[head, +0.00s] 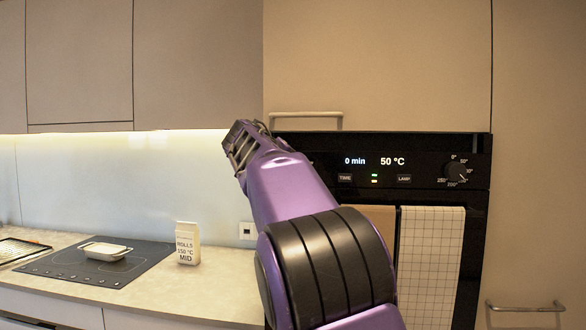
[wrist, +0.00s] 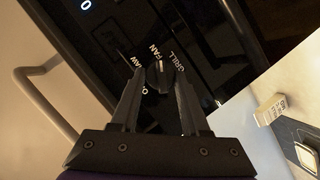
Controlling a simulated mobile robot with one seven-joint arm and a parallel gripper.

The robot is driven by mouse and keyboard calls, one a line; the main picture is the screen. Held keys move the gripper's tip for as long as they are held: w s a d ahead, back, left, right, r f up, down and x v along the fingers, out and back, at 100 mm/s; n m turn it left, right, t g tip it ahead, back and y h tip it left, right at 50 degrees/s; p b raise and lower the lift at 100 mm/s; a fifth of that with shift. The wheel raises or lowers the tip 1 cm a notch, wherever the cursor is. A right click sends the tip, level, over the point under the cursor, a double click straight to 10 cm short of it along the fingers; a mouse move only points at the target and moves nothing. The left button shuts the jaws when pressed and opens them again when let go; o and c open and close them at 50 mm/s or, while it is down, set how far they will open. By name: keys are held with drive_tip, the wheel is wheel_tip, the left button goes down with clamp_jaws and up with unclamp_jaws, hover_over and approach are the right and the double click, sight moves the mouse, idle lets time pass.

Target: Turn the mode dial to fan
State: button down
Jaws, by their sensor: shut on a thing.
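The mode dial (wrist: 156,78) is a dark round knob with a light pointer mark, in the middle of the wrist view. White labels around it read FAN, GRILL and O, with one partly hidden that ends in AW. The pointer mark appears to face the FAN label (wrist: 159,57). My gripper (wrist: 160,82) has one finger on each side of the dial and is shut on it. In the head view my gripper (head: 243,145) is at the left end of the black oven panel (head: 330,145), and the mode dial is hidden there.
The panel shows 0 min and 50 °C, TIME and LAMP buttons, and a temperature dial (head: 456,172) at right. A patterned towel (head: 430,265) hangs below. At left, a carton (head: 187,243) and a white dish (head: 106,250) on a hob stand on the counter.

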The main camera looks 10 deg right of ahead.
drive_tip(key=shift+c, duration=1.9)
unclamp_jaws()
drive_tip(key=b+v, duration=0.2)
drive_tip(key=v, duration=1.5)
drive_tip(key=shift+s+a+r, duration=0.1)
drive_tip(key=shift+s+r, duration=0.05)
